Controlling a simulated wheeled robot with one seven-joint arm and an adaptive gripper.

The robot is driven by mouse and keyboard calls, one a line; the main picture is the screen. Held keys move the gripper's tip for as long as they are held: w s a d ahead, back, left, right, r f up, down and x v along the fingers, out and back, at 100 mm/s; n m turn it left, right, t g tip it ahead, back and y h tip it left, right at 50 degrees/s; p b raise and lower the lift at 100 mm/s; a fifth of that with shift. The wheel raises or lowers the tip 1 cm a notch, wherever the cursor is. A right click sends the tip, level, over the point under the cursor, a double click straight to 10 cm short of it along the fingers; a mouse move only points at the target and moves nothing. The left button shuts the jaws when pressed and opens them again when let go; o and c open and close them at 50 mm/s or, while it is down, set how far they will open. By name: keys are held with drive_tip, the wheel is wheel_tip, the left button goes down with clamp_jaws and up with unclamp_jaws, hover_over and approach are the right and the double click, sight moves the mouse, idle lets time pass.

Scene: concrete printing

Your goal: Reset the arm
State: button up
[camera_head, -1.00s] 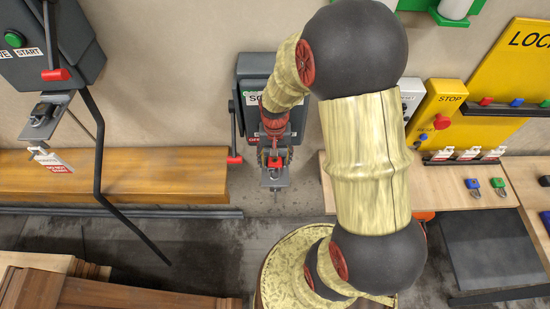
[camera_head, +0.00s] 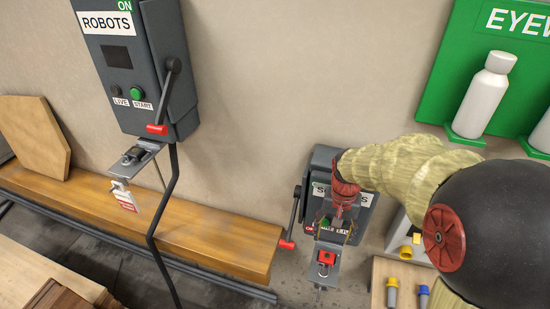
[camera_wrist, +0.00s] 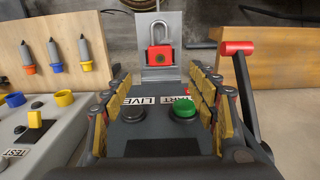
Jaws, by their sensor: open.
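My gripper (camera_head: 336,226) is in front of the dark grey wall box (camera_head: 366,208) at lower centre in the head view. In the wrist view my gripper (camera_wrist: 160,104) is open, with its gold-padded fingers apart. Between them shows the box face with a black button (camera_wrist: 132,112) marked LIVE and a green button (camera_wrist: 184,105). Nothing is held. A red padlock (camera_wrist: 160,56) is at the grey bracket beyond the fingertips; it also shows in the head view (camera_head: 326,258). My forearm covers part of the box in the head view.
The box's red-tipped lever (camera_wrist: 238,47) stands close to the right finger. A ROBOTS box (camera_head: 140,65) with a lever and a tagged bracket hangs to the left. A wooden beam (camera_head: 200,228) runs along the wall. White bottles (camera_head: 483,95) stand on a green holder at right.

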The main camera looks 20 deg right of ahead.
drive_tip(key=s+a+f+n+t+b, duration=0.1)
drive_tip(key=s+a+n+t+b, duration=0.1)
drive_tip(key=s+a+b, duration=0.4)
drive_tip(key=s+a+f+n+t+b, duration=0.2)
drive_tip(key=s+a+b, duration=0.4)
drive_tip(key=b, duration=0.9)
drive_tip(key=n+t, duration=0.1)
drive_tip(key=n, duration=0.1)
drive_tip(key=shift+f+n+t, duration=0.25)
drive_tip(key=shift+n+t, duration=0.05)
drive_tip(key=shift+n, duration=0.1)
drive_tip(key=shift+s, duration=0.15)
